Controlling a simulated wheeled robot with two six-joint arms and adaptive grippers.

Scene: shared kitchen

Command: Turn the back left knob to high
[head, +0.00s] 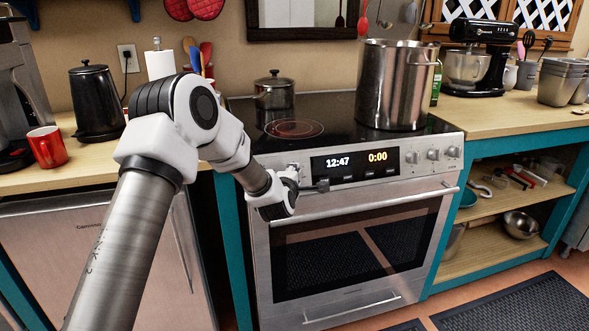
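The stove (345,240) has a steel front panel with a display reading 12:47 and 0:00. Several knobs (433,155) show on the panel right of the display. At the panel's left end, a knob (293,167) shows only in part above my wrist; the rest of that area is hidden by my arm. My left gripper (318,186) is in front of the panel, just below the display's left end. Its dark finger part points right. Whether it touches a knob, or is open or shut, I cannot tell. My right gripper is not in view.
A tall steel pot (396,85) stands on the cooktop's right side, and a small lidded pot (273,91) at the back left. A reddish burner ring (294,128) shows at the left. A kettle (97,103) and red mug (47,147) stand on the left counter.

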